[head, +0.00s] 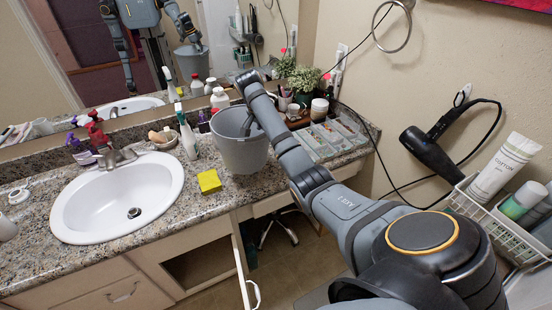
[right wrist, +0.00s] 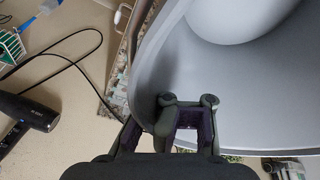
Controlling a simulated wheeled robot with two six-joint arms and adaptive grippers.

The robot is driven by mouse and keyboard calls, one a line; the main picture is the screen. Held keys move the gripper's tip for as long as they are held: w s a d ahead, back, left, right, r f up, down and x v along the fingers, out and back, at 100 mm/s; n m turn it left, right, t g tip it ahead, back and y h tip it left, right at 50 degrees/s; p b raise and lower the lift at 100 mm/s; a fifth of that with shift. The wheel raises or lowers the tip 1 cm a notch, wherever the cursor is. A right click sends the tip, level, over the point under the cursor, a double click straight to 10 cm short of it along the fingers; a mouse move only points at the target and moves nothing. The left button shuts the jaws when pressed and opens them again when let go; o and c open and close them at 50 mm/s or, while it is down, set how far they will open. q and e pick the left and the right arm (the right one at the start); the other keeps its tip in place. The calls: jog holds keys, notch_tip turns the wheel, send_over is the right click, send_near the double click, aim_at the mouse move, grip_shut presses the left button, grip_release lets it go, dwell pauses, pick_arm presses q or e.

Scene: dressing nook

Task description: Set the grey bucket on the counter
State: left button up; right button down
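The grey bucket (head: 240,154) is upright over the granite counter (head: 205,205), right of the sink and near the front edge. I cannot tell whether its base touches the counter. My right gripper (head: 247,122) reaches down at the bucket's rim from behind. In the right wrist view the gripper (right wrist: 172,125) is at the bucket's wall (right wrist: 160,60), seemingly with a finger on each side of it. The bucket's pale interior fills much of that view. My left gripper is not directly in view; the mirror shows my arms small.
A yellow sponge (head: 209,181) lies left of the bucket, a white bottle (head: 188,138) stands behind it. A divided tray (head: 330,137) is to the right. The sink (head: 118,200) is at left. A hair dryer (head: 432,152) hangs on the wall. A cabinet door (head: 241,270) stands open below.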

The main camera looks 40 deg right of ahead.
jog(key=w+p+x, duration=0.1)
jog(key=x, duration=0.7)
jog(key=shift+w+d+f, duration=0.2)
jog(key=shift+w+d, duration=0.05)
jog(key=shift+d, duration=0.2)
jog(key=c, duration=1.1)
grip_release()
jog(key=shift+c, duration=0.2)
jog(key=shift+r, duration=0.1)
jog(key=v, duration=1.2)
jog(key=shift+w+b, duration=0.1)
jog(key=shift+b, duration=0.3)
